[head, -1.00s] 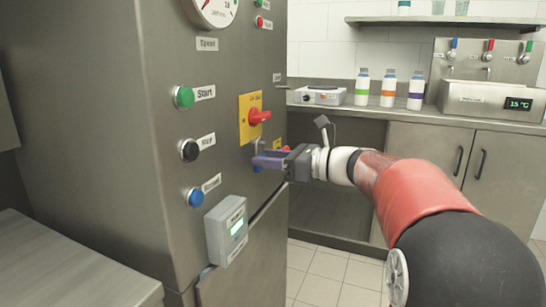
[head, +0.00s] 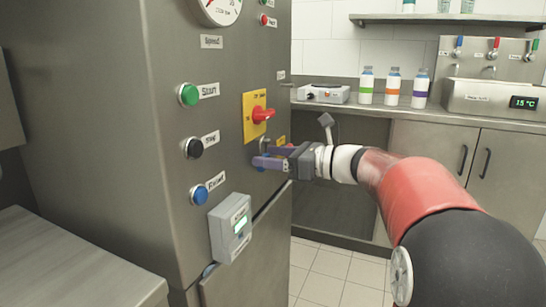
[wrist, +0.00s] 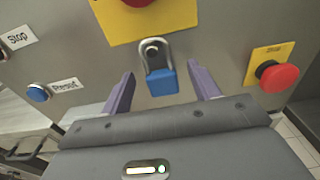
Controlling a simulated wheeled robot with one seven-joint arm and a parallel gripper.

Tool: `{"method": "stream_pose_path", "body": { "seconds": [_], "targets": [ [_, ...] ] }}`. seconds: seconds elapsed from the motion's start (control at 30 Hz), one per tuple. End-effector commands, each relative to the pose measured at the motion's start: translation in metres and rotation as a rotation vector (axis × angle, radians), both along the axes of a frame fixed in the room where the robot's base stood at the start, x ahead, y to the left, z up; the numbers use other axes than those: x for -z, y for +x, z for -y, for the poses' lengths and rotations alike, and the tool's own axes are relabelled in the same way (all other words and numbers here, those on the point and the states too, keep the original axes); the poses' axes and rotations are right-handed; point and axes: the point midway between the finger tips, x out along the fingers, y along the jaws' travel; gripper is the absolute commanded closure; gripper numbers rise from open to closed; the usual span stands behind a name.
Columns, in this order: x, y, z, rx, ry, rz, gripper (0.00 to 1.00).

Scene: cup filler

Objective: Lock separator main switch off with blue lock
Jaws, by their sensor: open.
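The main switch is a red rotary handle (head: 263,114) on a yellow plate (head: 254,131) on the steel cabinet. The plate also shows at the top of the wrist view (wrist: 150,25). The blue lock (wrist: 162,82) hangs upright just below the plate, its grey shackle around a small metal peg. In the head view the lock is mostly hidden behind my fingers. My gripper (wrist: 161,86) is open, with one purple finger on each side of the lock and a visible gap to both. My gripper (head: 262,158) points at the cabinet front in the head view.
A red mushroom button (wrist: 279,77) on a yellow plate is close to the right of my gripper. Start (head: 188,95), Stop and Reset buttons and a grey display box (head: 230,227) are to the left. A counter with bottles (head: 391,88) stands behind. Floor is clear below.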

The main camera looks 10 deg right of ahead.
Motion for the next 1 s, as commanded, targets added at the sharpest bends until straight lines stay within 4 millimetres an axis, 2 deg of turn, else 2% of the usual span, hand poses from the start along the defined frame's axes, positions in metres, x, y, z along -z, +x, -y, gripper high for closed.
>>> {"method": "stream_pose_path", "body": {
  "seconds": [0.17, 0.5, 0.67, 0.77, 0.87, 0.9, 1.0],
  "targets": [
    [0.000, -0.004, 0.006, 0.003, -0.001, 0.000, 0.39],
    [-0.003, -0.036, 0.051, 0.004, 0.000, 0.000, 0.39],
    [-0.002, -0.046, 0.058, -0.003, -0.015, 0.002, 0.39],
    [0.008, -0.060, 0.041, -0.031, -0.117, 0.020, 0.39],
    [0.035, -0.090, 0.007, -0.104, -0.356, 0.073, 0.39],
    [0.051, -0.108, -0.007, -0.151, -0.485, 0.111, 0.39],
    [0.094, -0.158, -0.030, -0.310, -0.841, 0.241, 0.39]
  ]
}}
